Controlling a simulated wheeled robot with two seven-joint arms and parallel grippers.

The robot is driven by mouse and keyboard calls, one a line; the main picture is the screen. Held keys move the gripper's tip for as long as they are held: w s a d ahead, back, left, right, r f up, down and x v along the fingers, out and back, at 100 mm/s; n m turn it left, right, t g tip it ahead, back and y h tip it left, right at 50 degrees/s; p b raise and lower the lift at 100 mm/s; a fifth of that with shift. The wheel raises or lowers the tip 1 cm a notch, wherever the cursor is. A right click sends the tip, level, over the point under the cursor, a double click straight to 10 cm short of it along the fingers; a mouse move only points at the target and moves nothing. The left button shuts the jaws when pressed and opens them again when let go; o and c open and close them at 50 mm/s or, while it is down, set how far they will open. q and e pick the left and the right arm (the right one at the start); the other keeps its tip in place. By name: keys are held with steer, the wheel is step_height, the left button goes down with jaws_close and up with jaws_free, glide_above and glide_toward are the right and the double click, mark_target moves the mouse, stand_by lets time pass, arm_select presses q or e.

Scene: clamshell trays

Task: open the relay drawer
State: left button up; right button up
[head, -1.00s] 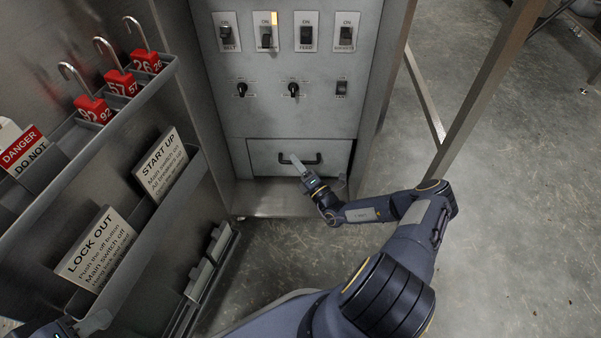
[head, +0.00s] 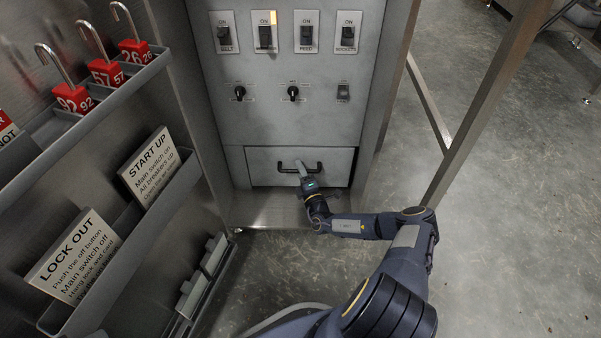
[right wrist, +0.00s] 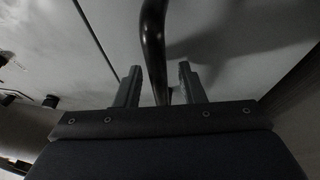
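The relay drawer (head: 265,173) is the pale front low in the grey cabinet, with a dark bar handle (head: 317,168). The drawer looks shut or nearly so. My right gripper (head: 303,171) is at the handle's middle. In the right wrist view the handle (right wrist: 154,45) runs between the two fingers of the right gripper (right wrist: 160,85). A gap shows on the handle's right side, so the fingers are open around it. Whether a finger touches the handle is unclear. My left gripper is not in view.
Above the drawer are labelled switches (head: 265,37) and two black knobs (head: 293,93). A rack (head: 75,135) with red padlocks (head: 107,72) and cards (head: 150,168) stands at the left. A metal post (head: 480,110) stands at the right. The floor in front is clear.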

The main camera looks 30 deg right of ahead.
steer(key=shift+c, duration=0.4)
jaws_close()
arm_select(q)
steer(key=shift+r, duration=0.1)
